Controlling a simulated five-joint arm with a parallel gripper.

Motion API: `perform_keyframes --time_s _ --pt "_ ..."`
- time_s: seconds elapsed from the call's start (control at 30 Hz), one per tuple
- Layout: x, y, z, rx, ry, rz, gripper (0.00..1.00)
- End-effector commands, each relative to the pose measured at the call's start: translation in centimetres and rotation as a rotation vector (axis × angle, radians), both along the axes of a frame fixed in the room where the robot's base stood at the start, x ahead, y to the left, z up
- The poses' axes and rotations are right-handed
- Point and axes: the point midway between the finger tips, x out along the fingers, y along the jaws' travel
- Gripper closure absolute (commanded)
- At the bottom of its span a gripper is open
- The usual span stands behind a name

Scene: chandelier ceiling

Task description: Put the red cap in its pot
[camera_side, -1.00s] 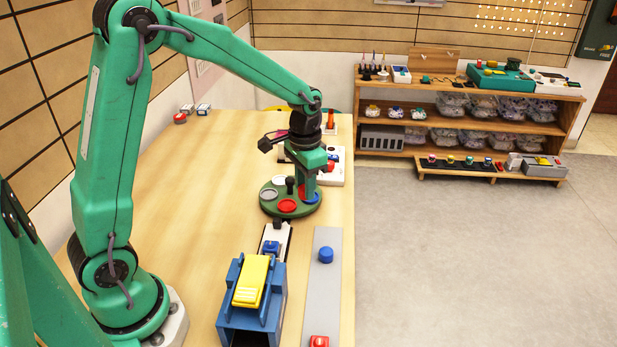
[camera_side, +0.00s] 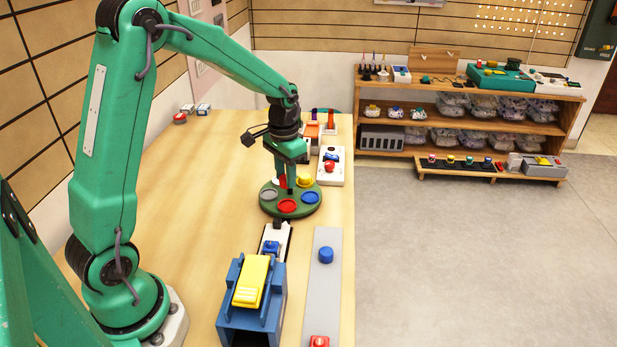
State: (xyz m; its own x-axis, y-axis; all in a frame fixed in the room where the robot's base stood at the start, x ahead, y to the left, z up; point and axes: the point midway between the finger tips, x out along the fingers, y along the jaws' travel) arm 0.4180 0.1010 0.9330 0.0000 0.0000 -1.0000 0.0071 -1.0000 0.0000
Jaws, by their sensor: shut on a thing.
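My gripper (camera_side: 289,184) points down over the round green tray (camera_side: 267,204), left of its middle. It is shut on a small red piece (camera_side: 282,182), which looks like the red cap and is mostly hidden by the fingers. The red pot (camera_side: 287,206) is a flat red round on the near side of the tray, just below the gripper in the picture. Whether the cap touches the tray cannot be told.
The tray also bears a raised yellow cap (camera_side: 305,180), a blue round (camera_side: 310,197) and a grey round (camera_side: 269,195). A white box (camera_side: 331,176) with a red knob stands behind it. A blue stand (camera_side: 250,325) with a yellow lever is in front.

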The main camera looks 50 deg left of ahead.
Motion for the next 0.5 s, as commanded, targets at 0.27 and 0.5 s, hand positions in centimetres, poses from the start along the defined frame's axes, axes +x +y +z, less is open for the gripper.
perform_keyframes --time_s 0.27,0.5 --pt "0.0 0.0 -1.8 0.000 0.002 0.000 0.92" --pt "0.0 0.0 -3.2 0.000 0.001 0.000 0.92"
